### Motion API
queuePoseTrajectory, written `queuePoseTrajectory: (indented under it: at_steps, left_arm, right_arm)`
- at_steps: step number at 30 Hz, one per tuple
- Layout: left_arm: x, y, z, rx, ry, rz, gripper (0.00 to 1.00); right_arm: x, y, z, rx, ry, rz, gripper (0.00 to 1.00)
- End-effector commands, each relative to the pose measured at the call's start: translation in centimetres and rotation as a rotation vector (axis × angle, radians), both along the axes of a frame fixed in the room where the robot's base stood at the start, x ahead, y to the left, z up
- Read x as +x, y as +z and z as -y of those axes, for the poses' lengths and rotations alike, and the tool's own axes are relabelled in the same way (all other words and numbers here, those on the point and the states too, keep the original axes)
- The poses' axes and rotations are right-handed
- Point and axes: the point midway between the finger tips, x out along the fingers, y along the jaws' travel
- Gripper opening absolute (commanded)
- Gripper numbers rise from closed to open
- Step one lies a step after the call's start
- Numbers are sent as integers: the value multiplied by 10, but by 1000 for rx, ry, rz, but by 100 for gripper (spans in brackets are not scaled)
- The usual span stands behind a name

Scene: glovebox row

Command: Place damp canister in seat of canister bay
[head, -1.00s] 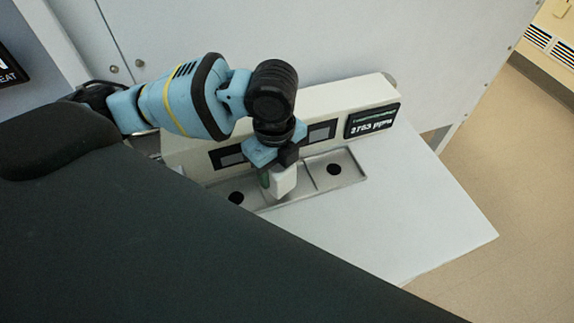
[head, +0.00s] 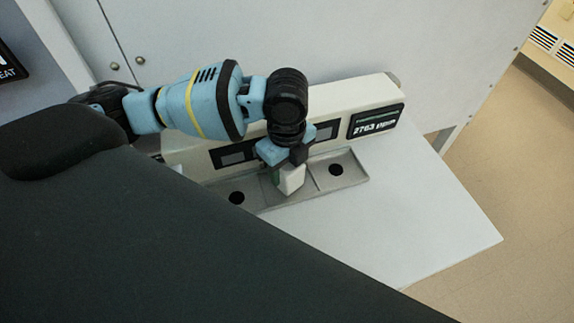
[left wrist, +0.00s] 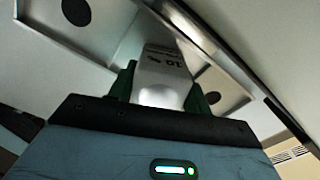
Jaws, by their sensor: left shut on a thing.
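The canister (head: 291,181) is a small pale block, gripped by my left gripper (head: 283,176) over the middle of the canister bay (head: 352,181). The left wrist view shows the canister (left wrist: 163,75) upright between green fingers, with dark print on its face. The bay is a grey metal tray with square seats. Dark round holes show in the left seat (head: 237,197) and the right seat (head: 336,169). The middle seat is hidden behind the canister and gripper, so I cannot tell whether the canister touches its floor. My right gripper is not in view.
A cream housing (head: 190,156) with dark windows and a display (head: 376,121) rises right behind the tray. A grey wall panel stands behind it. The white tabletop (head: 400,210) in front and to the right is clear.

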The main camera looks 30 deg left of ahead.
Motion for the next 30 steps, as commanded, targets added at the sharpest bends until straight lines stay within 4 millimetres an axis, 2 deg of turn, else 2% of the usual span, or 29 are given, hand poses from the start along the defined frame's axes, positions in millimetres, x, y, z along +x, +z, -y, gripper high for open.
queuePoseTrajectory:
  at_steps: [6, 7, 11, 22, 26, 30]
  left_arm:
    - [0, -3, 0, 0, 0, 1, 24]
    - [0, -3, 0, 0, 0, 1, 53]
    - [0, -3, 0, 0, 0, 0, 70]
    - [0, 1, 0, 0, 0, 1, 71]
    - [1, 18, 0, -2, -1, 5, 71]
    - [1, 46, 0, -1, -1, 7, 71]
  right_arm:
    - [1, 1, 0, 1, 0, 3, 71]
    - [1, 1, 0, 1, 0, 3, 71]
    - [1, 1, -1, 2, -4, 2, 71]
    - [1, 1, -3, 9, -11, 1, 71]
    - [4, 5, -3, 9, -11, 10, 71]
    - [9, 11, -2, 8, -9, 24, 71]
